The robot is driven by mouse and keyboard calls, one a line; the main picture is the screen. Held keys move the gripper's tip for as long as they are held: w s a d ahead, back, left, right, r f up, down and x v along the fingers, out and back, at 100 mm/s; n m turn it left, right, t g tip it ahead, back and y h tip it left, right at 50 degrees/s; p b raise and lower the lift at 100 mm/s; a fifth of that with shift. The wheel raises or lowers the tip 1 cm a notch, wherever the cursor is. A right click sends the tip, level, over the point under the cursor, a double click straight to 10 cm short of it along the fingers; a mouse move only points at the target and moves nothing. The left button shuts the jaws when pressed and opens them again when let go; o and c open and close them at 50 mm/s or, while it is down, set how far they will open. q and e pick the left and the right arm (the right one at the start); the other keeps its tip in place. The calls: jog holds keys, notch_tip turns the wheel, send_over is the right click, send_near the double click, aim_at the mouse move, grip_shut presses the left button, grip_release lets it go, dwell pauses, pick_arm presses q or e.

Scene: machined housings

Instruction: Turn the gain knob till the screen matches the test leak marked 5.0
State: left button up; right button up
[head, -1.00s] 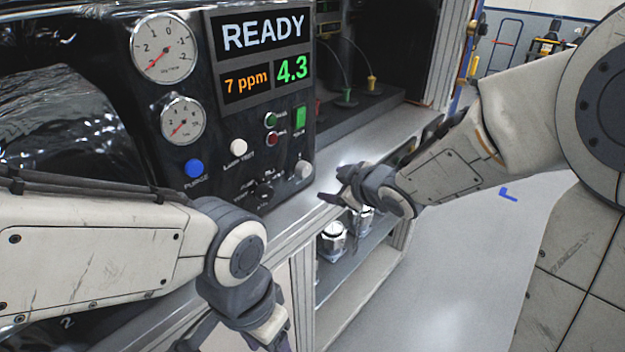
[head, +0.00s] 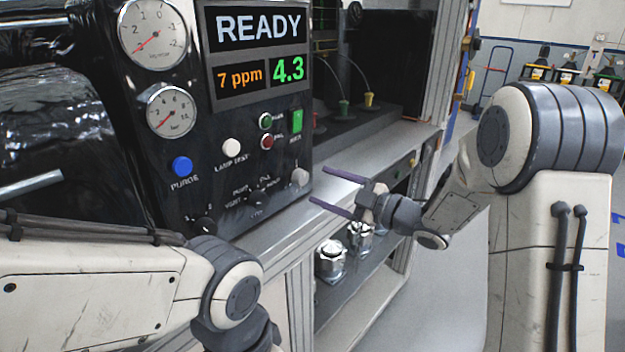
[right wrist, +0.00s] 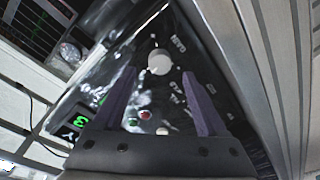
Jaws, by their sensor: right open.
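The screen (head: 262,48) on the black panel reads READY, 7 ppm in orange and 4.3 in green. I cannot make out a 5.0 mark.
Two dials, a blue button (head: 182,167), a white button (head: 231,147), small green and red buttons and dark selector knobs (head: 258,198) share the panel. Green (head: 343,109) and yellow plugs stand behind. Silver fittings (head: 331,260) sit on the shelf below. The ledge before the panel is clear.

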aim_at(305, 180)
jog(key=shift+x, duration=2.15)
grip_shut()
jog(key=shift+m+p, duration=0.3)
jog(key=m, duration=0.4)
jog(key=shift+p, duration=0.3)
jog(key=shift+a+f+m+t+p, duration=0.1)
jog(key=shift+m+t+p, duration=0.2)
jog(key=shift+m, duration=1.05)
jog(key=shift+f+m+t+p, duration=0.1)
jog(key=shift+m+t+p, duration=0.15)
jog(key=shift+m, duration=1.1)
